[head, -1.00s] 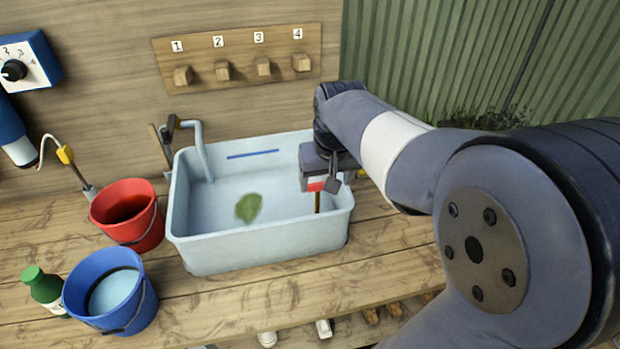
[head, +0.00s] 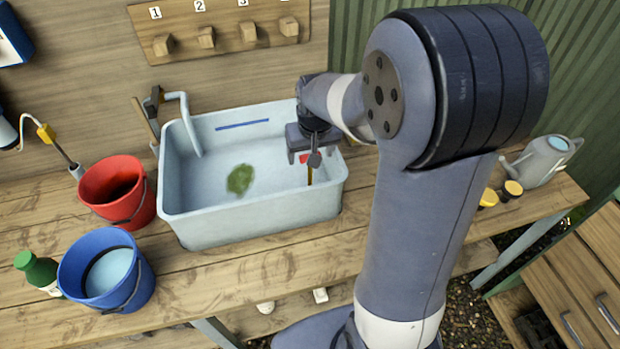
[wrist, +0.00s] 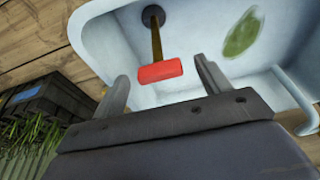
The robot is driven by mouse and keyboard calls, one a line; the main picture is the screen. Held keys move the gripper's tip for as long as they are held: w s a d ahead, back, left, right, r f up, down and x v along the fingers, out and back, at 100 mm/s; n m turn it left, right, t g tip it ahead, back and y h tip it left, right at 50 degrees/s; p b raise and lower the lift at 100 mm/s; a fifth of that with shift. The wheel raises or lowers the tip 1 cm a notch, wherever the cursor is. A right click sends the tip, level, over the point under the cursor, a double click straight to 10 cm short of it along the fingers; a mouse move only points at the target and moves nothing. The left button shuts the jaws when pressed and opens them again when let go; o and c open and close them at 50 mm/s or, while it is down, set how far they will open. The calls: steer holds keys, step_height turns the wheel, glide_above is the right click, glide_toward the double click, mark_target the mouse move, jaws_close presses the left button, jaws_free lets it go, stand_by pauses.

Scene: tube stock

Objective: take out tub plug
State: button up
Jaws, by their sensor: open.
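The tub plug has a red crosswise handle (wrist: 160,71) on a brown upright stem (wrist: 156,42) rising from a dark round base (wrist: 153,16) on the tub floor. The pale blue tub (head: 262,212) stands on the wooden bench. My gripper (head: 309,160) is over the tub's right part, jaws open. In the wrist view the red handle shows in the gap between my two fingertips (wrist: 161,70), with no clear contact. In the head view my gripper partly hides the handle, and the stem (head: 310,175) shows below it.
A green leaf-like patch (head: 240,179) lies in the tub. A spout (head: 191,125) hangs over its back left rim. A red bucket (head: 118,190), a blue bucket (head: 107,275) and a green bottle (head: 38,272) stand left. A watering can (head: 541,162) stands far right.

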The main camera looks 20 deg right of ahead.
steer(key=shift+x, duration=1.05)
steer(key=shift+c, duration=0.5)
steer(key=c, duration=1.3)
